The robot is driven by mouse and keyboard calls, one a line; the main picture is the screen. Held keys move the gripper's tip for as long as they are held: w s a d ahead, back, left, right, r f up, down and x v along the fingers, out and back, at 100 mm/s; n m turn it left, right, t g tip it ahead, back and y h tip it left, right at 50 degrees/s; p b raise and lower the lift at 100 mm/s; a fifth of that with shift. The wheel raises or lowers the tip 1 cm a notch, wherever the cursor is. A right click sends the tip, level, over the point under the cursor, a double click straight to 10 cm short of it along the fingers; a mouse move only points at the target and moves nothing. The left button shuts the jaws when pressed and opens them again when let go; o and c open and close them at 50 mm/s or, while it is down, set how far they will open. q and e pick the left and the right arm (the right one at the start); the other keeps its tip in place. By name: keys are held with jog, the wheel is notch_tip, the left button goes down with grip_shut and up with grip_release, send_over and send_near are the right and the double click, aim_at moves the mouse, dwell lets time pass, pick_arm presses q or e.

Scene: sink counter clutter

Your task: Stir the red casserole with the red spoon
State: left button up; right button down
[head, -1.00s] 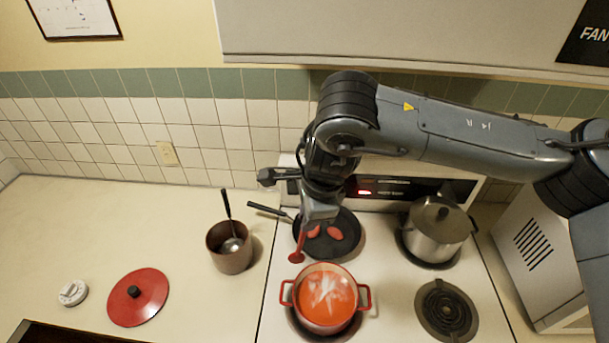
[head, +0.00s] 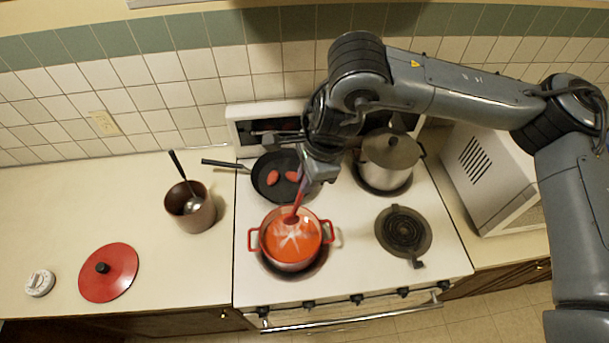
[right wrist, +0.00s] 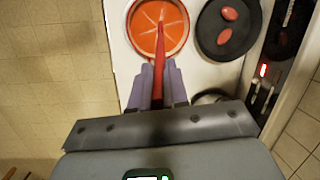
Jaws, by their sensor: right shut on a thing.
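The red casserole (head: 290,266) stands on the front-left burner, uncovered, with orange-red contents and a pale star-like pattern on top. It also shows in the right wrist view (right wrist: 132,38). My right gripper (head: 310,175) is above and behind the casserole, shut on the handle of the red spoon (head: 298,200). The spoon points down, its bowl end over the back part of the casserole's opening. In the right wrist view the spoon (right wrist: 159,62) runs from between the fingers (right wrist: 158,84) across the rim. I cannot tell whether its end touches the contents. My left gripper is not in view.
A black pan (head: 267,188) with red pieces sits just behind the casserole. A brown pot (head: 190,214) with a ladle and a red lid (head: 120,275) are on the left counter.

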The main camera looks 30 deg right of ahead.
notch_tip(320, 180, down, 11)
jog(key=b, duration=0.8)
jog(key=shift+w+a, duration=0.2)
dwell(0.4)
jog(key=shift+w, duration=0.1)
